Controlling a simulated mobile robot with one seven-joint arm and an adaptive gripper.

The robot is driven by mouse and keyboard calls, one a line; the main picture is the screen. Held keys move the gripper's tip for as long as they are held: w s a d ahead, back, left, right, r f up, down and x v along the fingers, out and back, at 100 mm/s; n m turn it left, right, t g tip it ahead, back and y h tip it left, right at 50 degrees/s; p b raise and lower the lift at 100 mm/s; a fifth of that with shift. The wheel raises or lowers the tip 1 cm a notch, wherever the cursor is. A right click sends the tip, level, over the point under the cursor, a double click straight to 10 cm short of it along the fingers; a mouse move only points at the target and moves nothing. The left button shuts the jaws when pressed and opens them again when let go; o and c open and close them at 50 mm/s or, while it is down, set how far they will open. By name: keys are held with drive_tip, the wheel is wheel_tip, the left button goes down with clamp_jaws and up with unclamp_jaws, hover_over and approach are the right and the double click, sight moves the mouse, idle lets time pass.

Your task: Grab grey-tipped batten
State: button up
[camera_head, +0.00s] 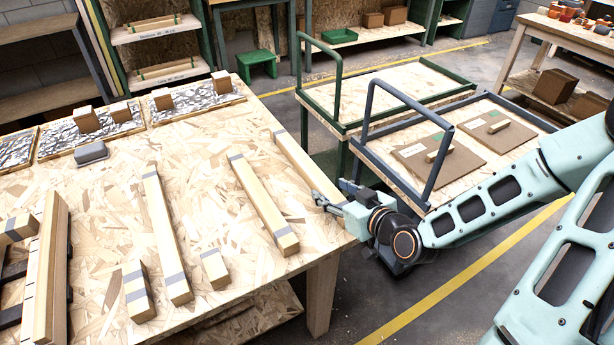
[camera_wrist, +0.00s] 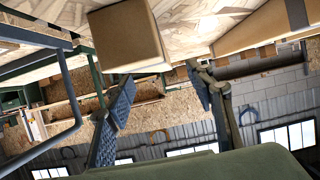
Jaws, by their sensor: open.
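Several pale wooden battens lie on the chipboard table (camera_head: 110,240). The rightmost batten (camera_head: 305,165) has a grey far tip and runs to the table's right edge, where my gripper partly hides its near end. The middle batten (camera_head: 258,195) and the left batten (camera_head: 163,235) each show grey bands near both ends. My gripper (camera_head: 334,194) is open at the rightmost batten's near end. In the wrist view a large wooden end (camera_wrist: 128,38) is above the open fingers (camera_wrist: 163,85), nearer the left one; I cannot tell whether they touch it.
Short grey-banded blocks (camera_head: 137,292) lie at the table's front, with stacked battens (camera_head: 48,265) at left. Foil-covered panels (camera_head: 88,124) with small blocks and a grey case (camera_head: 91,153) are at the back. A cart with a blue-grey handle (camera_head: 372,95) stands close to my gripper.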

sight(321, 180)
drive_tip(key=f+b, duration=0.1)
drive_tip(key=b, duration=0.1)
drive_tip(key=shift+w+a+b, duration=0.3)
drive_tip(key=shift+w, duration=0.1)
drive_tip(key=shift+x, duration=1.1)
drive_tip(key=shift+w+r+b+x, duration=0.1)
drive_tip(key=shift+r+x, duration=0.05)
drive_tip(key=shift+x, duration=0.8)
drive_tip(key=shift+w+r+b+x, duration=0.15)
drive_tip(key=shift+x, duration=0.85)
drive_tip(key=shift+w+r+b+x, duration=0.1)
drive_tip(key=shift+r+x, duration=0.05)
drive_tip(key=shift+x, duration=0.8)
drive_tip(key=shift+d, duration=0.25)
drive_tip(key=shift+c, duration=0.6)
drive_tip(key=shift+r, duration=0.1)
clamp_jaws()
